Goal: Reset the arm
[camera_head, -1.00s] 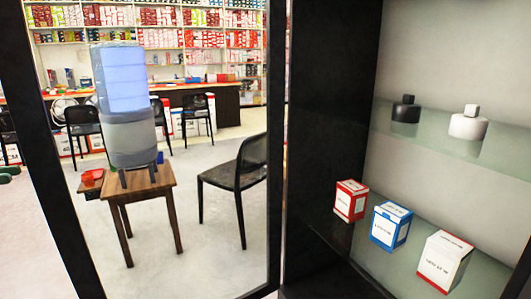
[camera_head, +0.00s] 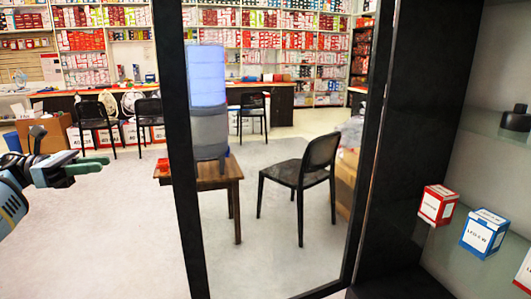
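My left gripper (camera_head: 98,165) is at the left edge of the head view, its arm coming in from the left. Its green fingertips point right, over open floor. They overlap at this angle, so the gap between them is unclear; I see nothing held. My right gripper is out of view. A glass door with a black frame (camera_head: 172,100) stands open between my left gripper and the cabinet shelves.
Glass shelves at the right hold a red and white box (camera_head: 437,204), a blue and white box (camera_head: 484,233) and a black bottle (camera_head: 516,121). Through the door show a wooden table (camera_head: 234,172) with a water dispenser (camera_head: 208,100) and a black chair (camera_head: 300,180).

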